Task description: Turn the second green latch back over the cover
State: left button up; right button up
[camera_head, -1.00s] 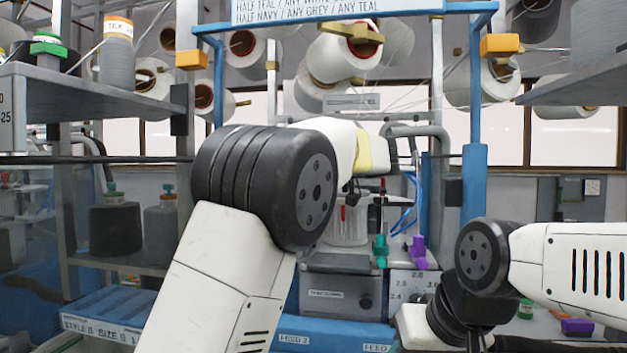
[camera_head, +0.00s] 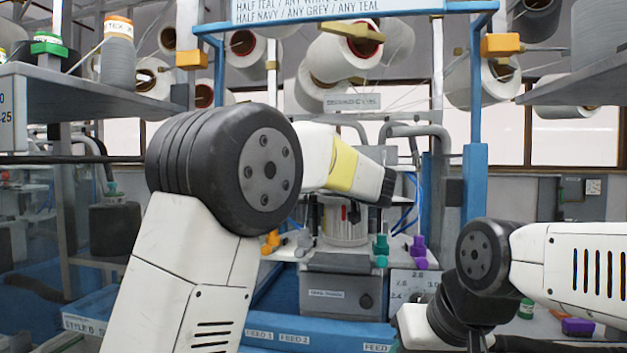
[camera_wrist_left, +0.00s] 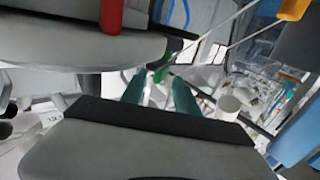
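A bright green latch (camera_wrist_left: 160,73) shows at the rim of a grey disc-like cover (camera_wrist_left: 70,52) in the left wrist view. A red upright piece stands on this cover. My left gripper (camera_wrist_left: 163,84) has two dark teal fingers spread apart, with the green latch seen beyond and between their tips. I cannot tell whether they touch it. In the head view my left arm reaches over the machine, and its gripper is hidden. The ribbed cylinder (camera_head: 345,225) stands behind a teal-green knob (camera_head: 381,250). My right gripper is not in view; its arm stays at the right.
A purple knob (camera_head: 418,252) and an orange knob (camera_head: 270,242) flank the machine's front. Blue frame posts (camera_head: 475,190) stand close on the right. Yarn cones (camera_head: 345,55) hang above, and a shelf (camera_head: 100,98) juts in from the left.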

pick_arm(q)
jog(key=shift+w+a, duration=0.1)
jog(key=shift+w, duration=0.05)
grip_shut()
dwell(1.3)
grip_release()
jog(key=v, duration=0.8)
